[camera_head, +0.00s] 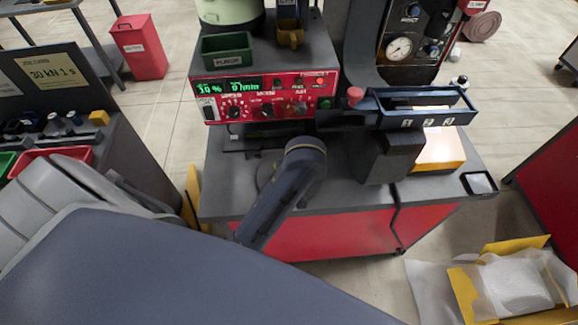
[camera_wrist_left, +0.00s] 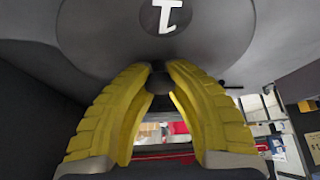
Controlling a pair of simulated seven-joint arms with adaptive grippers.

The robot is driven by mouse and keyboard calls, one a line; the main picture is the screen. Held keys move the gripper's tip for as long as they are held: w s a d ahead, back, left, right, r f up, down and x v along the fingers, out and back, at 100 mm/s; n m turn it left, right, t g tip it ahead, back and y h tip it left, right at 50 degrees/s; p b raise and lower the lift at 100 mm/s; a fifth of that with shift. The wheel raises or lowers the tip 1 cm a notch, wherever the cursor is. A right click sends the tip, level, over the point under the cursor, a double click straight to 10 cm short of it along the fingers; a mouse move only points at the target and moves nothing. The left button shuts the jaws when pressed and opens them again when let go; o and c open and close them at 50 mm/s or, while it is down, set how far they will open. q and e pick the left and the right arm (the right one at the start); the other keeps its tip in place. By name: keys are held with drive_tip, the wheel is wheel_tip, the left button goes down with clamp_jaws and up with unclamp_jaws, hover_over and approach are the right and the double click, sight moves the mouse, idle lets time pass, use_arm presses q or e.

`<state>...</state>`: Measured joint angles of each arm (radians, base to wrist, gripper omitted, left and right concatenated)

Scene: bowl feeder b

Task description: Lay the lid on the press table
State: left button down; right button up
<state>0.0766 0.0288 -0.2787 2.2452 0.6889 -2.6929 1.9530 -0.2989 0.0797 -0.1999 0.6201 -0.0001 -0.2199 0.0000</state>
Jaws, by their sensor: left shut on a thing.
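In the left wrist view, a broad dark grey disc, the lid (camera_wrist_left: 215,40), fills the top of the picture, with a white T-shaped mark on it. The yellow fingers of my left gripper (camera_wrist_left: 159,78) are closed around a small dark knob in the middle of the lid. In the head view, my own arm links cover the lower left and part of the centre, and I cannot make out the left gripper's fingers there. The press (camera_head: 405,40), with a round gauge, stands at the upper right. I cannot tell which surface is the press table. My right gripper is not in view.
A red control unit (camera_head: 262,97) stands on the grey bench (camera_head: 345,190), with a green bin (camera_head: 226,50) and a pale bowl (camera_head: 228,10) above. A blue numbered rack (camera_head: 425,118) stands at right. A yellow box with white wrapping (camera_head: 515,285) lies on the floor.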

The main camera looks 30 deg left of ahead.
use_arm(q)
drive_tip(key=shift+f, duration=0.1)
idle(0.3)
drive_tip(key=c, duration=1.3)
unclamp_jaws()
drive_tip(key=shift+f, duration=0.1)
drive_tip(key=shift+c, duration=0.2)
drive_tip(key=shift+v, duration=2.1)
